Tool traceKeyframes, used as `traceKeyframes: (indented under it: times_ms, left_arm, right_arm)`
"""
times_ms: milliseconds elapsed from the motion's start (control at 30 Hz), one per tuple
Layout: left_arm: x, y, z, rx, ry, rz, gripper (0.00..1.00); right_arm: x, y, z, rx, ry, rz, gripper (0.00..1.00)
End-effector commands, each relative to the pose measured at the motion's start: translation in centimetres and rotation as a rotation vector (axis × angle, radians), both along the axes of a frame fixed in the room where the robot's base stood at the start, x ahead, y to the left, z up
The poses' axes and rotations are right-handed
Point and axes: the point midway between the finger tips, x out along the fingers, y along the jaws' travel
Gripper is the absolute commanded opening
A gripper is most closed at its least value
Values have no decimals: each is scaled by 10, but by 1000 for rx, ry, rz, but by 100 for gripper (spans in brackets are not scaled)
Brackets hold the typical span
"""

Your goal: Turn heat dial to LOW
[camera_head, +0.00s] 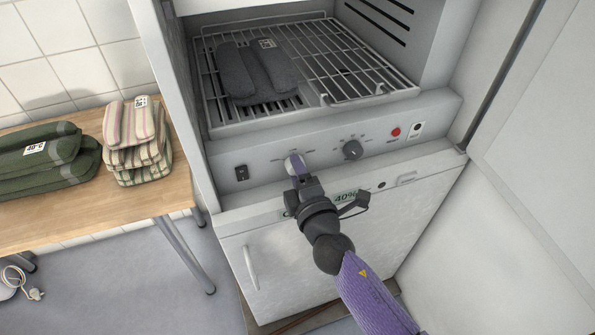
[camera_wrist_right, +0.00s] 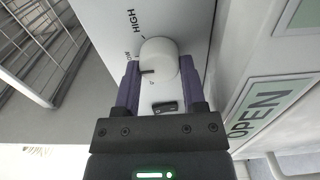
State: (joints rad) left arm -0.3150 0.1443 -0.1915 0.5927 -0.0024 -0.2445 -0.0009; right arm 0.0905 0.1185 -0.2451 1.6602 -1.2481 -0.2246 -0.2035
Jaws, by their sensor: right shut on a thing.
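The heat dial is a pale round knob (camera_head: 291,161) on the left part of the grey control panel in the head view. In the wrist view the dial (camera_wrist_right: 160,57) sits between the two purple fingers of my right gripper (camera_wrist_right: 160,76). My right gripper (camera_head: 298,170) is shut on it. A dark mark on the dial points to the picture's left in the wrist view. HIGH is printed up and left of the dial. Another label lies further down, partly hidden by a finger and too small to read surely. My left gripper is out of view.
A dark knob (camera_head: 352,150), a red button (camera_head: 395,132) and a black switch (camera_head: 241,173) share the panel. A wire rack (camera_head: 325,60) with dark folded cloth (camera_head: 255,72) is above. A wooden table (camera_head: 95,210) with folded cloths stands left. An open door (camera_head: 520,170) stands right.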

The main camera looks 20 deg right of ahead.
Motion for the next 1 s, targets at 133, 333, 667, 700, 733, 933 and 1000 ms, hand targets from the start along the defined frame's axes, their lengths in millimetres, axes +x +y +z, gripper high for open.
traceKeyframes:
  times_ms: [133, 333, 667, 700, 733, 933, 1000]
  left_arm:
    - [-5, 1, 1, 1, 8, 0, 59]
    - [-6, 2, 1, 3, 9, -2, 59]
    - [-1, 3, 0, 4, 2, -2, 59]
    - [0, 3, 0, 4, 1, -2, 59]
    - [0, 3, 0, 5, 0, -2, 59]
    - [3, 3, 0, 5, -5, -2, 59]
    - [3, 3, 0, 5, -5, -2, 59]
  right_arm:
    - [0, 0, -1, -12, 1, 1, 0]
    - [0, 0, -1, -14, 2, 1, 0]
    - [0, 0, -1, -13, 1, 1, 88]
    - [0, 0, -1, -13, 1, 1, 88]
    - [0, 0, -1, -13, 1, 1, 88]
    - [0, 0, -1, -13, 2, 0, 88]
    - [0, 0, -1, -12, 2, 0, 88]
